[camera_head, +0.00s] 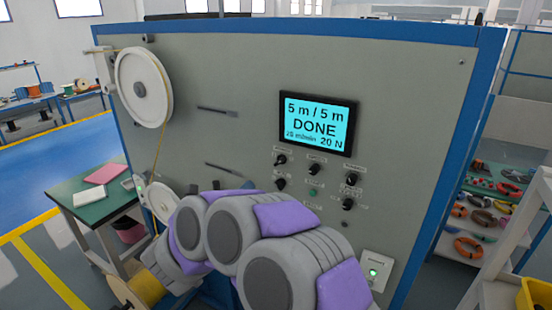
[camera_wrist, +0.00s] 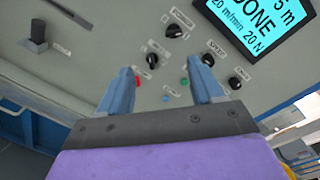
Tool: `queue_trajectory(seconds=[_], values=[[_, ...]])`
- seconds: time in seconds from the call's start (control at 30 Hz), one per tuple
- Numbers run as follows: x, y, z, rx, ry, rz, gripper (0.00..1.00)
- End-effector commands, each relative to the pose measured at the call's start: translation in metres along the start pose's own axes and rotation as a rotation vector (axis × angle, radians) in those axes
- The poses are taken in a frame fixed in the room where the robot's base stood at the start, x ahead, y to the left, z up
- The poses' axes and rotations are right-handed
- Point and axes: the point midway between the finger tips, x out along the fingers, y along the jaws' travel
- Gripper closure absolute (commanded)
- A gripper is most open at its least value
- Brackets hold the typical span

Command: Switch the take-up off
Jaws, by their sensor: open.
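The grey control panel (camera_head: 230,110) carries a lit display (camera_head: 318,122) reading "5 m / 5 m DONE", with 20 N below. Under it are several black rotary switches (camera_head: 351,179) and a green button (camera_head: 313,192). Their labels are too small to read, so I cannot tell which is the take-up switch. In the wrist view, my gripper (camera_wrist: 160,72) is open and empty in front of the panel. One black knob (camera_wrist: 152,60) shows between the fingers, another (camera_wrist: 208,60) near the right fingertip.
A larger black switch (camera_wrist: 38,35) is at the left in the wrist view. A white reel (camera_head: 143,88) with cable is at the panel's upper left. A green-topped table (camera_head: 95,195) stands left. A shelf with coloured coils (camera_head: 490,205) stands right. A lit switch plate (camera_head: 374,271) is low right.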

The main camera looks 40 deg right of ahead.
Motion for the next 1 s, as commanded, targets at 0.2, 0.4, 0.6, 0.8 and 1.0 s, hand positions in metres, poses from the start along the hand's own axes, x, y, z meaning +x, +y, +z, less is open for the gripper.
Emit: queue_trajectory(seconds=[0.2, 0.4, 0.6, 0.8, 1.0], values=[[0.007, -0.014, -0.010, 0.027, 0.033, -0.077, 0.34], [0.032, -0.016, -0.011, 0.026, 0.034, -0.079, 0.34], [0.068, -0.019, -0.012, 0.028, 0.034, -0.079, 0.34], [0.102, -0.022, -0.013, 0.025, 0.033, -0.080, 0.34], [0.138, -0.025, -0.014, 0.027, 0.033, -0.080, 0.34]])
